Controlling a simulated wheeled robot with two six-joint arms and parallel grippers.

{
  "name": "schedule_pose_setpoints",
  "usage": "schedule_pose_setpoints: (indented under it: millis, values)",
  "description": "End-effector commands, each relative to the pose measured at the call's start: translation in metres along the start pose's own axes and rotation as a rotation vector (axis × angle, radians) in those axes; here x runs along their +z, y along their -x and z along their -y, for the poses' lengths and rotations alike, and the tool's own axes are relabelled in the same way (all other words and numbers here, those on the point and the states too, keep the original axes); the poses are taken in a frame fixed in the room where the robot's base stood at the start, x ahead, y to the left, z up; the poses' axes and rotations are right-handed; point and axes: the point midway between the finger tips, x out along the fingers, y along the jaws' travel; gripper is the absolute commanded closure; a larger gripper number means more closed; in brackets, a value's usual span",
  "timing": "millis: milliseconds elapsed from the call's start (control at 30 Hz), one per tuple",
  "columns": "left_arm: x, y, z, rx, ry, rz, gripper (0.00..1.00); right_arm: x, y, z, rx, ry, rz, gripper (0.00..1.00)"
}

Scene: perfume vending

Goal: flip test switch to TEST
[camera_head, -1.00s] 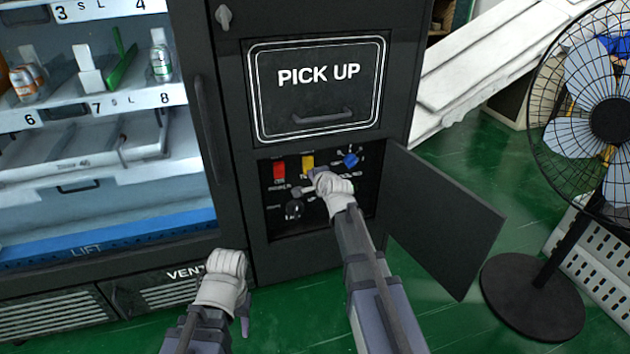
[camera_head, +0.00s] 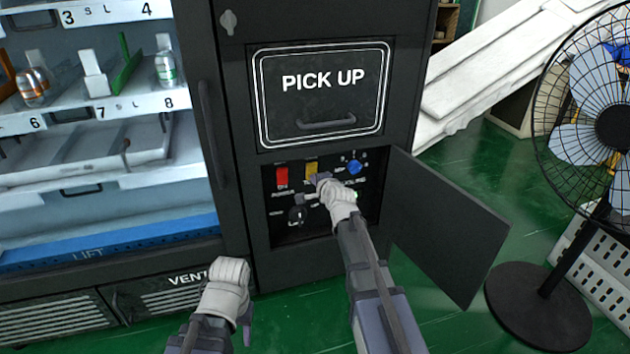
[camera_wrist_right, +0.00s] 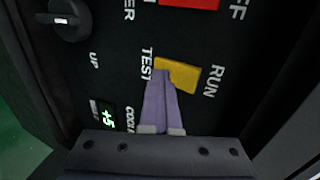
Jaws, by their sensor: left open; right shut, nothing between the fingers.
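The yellow test switch (camera_head: 311,169) is on the black control panel inside the open compartment under the PICK UP door. In the right wrist view the yellow switch (camera_wrist_right: 178,75) lies between the labels TEST and RUN. My right gripper (camera_head: 322,180) is shut and empty, and its purple fingertips (camera_wrist_right: 161,76) are at the TEST end of the switch. They appear to touch it or be very close; I cannot tell which. They cover part of that end. My left gripper (camera_head: 246,322) is open and low in front of the machine, away from the panel.
The open panel door (camera_head: 447,225) hangs to the right. A fan (camera_head: 612,130) stands further right.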

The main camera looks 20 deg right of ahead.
Motion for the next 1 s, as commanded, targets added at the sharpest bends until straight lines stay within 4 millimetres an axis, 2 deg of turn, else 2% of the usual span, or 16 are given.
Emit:
schedule_pose_setpoints:
  millis: [200, 633, 867, 1000]
  values:
    - [0.001, 0.012, 0.001, 0.0, 0.0, 0.0, 0.5, 0.0, 0.004, 0.011, -0.002, 0.0, 0.0, 1.0]
    - [0.001, 0.012, 0.001, 0.0, -0.004, 0.0, 0.5, 0.0, 0.007, 0.01, -0.002, 0.0, 0.0, 1.0]
    - [0.001, 0.019, 0.002, 0.0, -0.005, 0.0, 0.5, 0.001, 0.046, 0.002, -0.002, 0.0, 0.0, 1.0]
    - [0.002, 0.036, 0.004, 0.0, -0.009, 0.0, 0.5, 0.001, 0.08, 0.008, -0.002, -0.001, 0.001, 1.0]
